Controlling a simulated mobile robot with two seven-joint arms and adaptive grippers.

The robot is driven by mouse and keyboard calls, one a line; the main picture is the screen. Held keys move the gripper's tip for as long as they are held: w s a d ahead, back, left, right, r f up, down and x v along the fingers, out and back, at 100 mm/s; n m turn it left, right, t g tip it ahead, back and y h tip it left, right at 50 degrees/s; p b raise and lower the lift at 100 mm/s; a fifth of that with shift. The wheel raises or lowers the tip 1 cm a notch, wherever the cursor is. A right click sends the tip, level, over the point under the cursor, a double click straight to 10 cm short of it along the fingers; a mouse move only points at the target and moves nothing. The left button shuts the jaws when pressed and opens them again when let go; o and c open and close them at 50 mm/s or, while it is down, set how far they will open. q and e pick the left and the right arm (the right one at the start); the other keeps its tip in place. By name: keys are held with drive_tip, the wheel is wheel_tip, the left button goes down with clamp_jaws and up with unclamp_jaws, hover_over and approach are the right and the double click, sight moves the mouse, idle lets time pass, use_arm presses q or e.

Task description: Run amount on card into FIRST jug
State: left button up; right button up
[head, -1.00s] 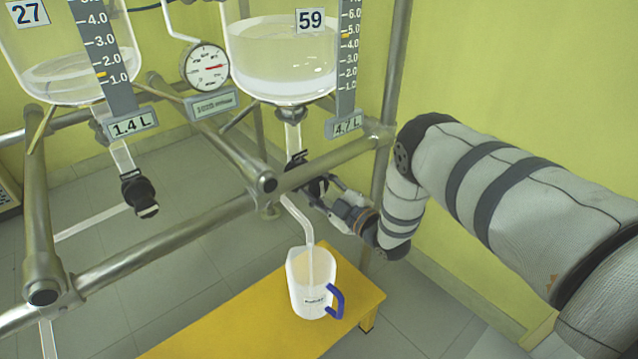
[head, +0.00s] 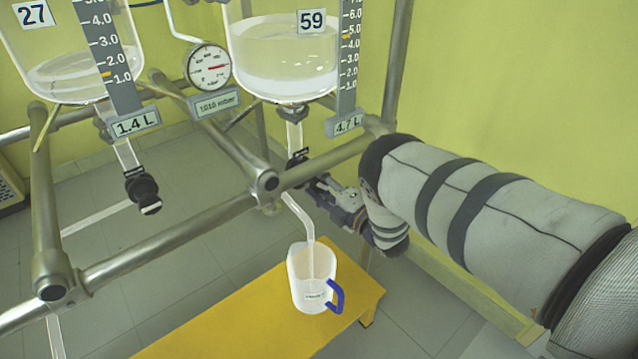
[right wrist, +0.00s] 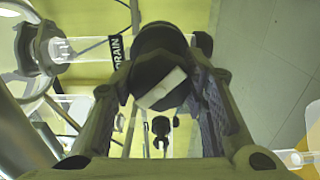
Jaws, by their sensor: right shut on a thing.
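The reactor marked 59 (head: 282,62) holds clear liquid, and its display (head: 345,123) reads 4.7 L. Its bent outlet tube (head: 300,215) runs down into the mouth of a white jug (head: 311,280) with a blue handle. The jug's label is too small to read. My right gripper (head: 318,188) is at the drain valve below this reactor. In the right wrist view my right gripper (right wrist: 163,78) is shut on the black valve knob (right wrist: 160,55), with a finger on each side of its pale bar. I cannot tell whether liquid flows. My left gripper and the card are not in view.
The jug stands on a yellow bench (head: 215,325). Reactor 27 (head: 70,65) at left has a 1.4 L display (head: 135,123) and its own black valve (head: 143,192). Metal rails (head: 160,245) cross in front. A round pressure gauge (head: 208,68) hangs between the reactors.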

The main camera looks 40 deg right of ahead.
idle(0.5)
drive_tip(key=o, duration=1.2)
drive_tip(key=s, duration=0.8)
drive_tip(key=s+d, duration=0.1)
drive_tip(key=s, duration=0.3)
